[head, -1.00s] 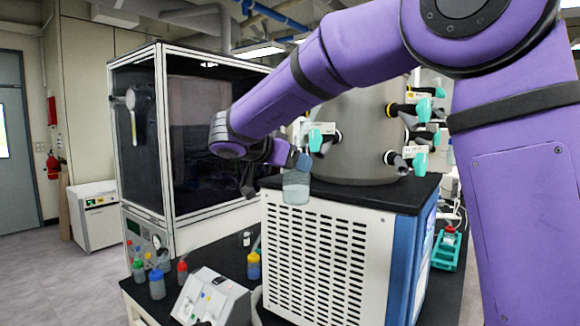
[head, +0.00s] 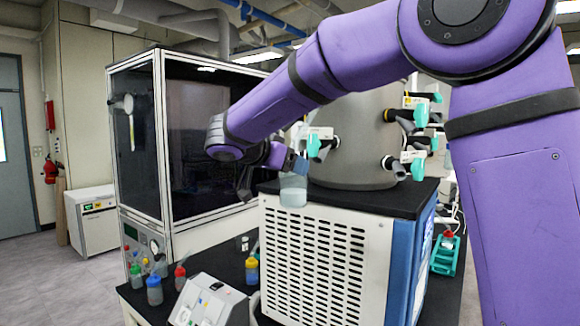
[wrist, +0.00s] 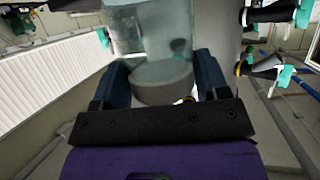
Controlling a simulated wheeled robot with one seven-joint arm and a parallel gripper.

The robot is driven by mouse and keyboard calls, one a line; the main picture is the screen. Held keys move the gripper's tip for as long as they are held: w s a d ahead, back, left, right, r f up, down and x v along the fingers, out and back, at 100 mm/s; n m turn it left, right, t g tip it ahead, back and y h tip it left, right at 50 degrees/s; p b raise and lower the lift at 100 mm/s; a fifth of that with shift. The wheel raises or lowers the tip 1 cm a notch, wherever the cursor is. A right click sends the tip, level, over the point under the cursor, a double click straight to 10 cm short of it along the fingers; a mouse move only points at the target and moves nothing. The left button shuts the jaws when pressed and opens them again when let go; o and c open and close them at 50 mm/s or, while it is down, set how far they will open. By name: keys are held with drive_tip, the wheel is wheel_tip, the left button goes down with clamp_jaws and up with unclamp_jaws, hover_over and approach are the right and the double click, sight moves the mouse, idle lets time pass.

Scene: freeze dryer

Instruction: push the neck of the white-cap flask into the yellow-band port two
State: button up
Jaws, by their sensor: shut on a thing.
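My gripper (wrist: 163,80) is shut on a translucent flask (wrist: 150,30). A broad grey-white round part (wrist: 162,84), maybe its cap, lies between the blue fingers. In the head view the pale flask body (head: 293,192) hangs below my gripper (head: 294,165), close to the drum's left side and above the front edge of the black top. A black port with a yellow band (head: 392,112) sits on the upper right of the drum, apart from the flask; a yellow-banded port (wrist: 262,68) also shows at right in the wrist view. The flask's neck is not clearly visible.
The grey drum (head: 352,140) carries several ports with teal handles; one (head: 316,144) is just right of the flask. The dryer's white grille (head: 315,260) is below. A glass cabinet (head: 140,150) stands left. Bottles (head: 153,288) and a small instrument (head: 208,302) occupy the bench.

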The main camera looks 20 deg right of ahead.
drive_tip(key=shift+w+d+r, duration=0.5)
drive_tip(key=shift+d+r, duration=0.2)
drive_tip(key=shift+r, duration=0.1)
idle(1.2)
drive_tip(key=shift+d+r, duration=0.1)
drive_tip(key=shift+r, duration=0.05)
drive_tip(key=c, duration=0.4)
drive_tip(key=shift+w, duration=0.1)
drive_tip(key=shift+w+d+r, duration=0.1)
drive_tip(key=shift+d+r, duration=0.15)
drive_tip(key=shift+r, duration=0.05)
clamp_jaws()
drive_tip(key=o, duration=1.7)
unclamp_jaws()
drive_tip(key=v, duration=1)
drive_tip(key=shift+a, duration=0.35)
drive_tip(key=shift+r, duration=0.1)
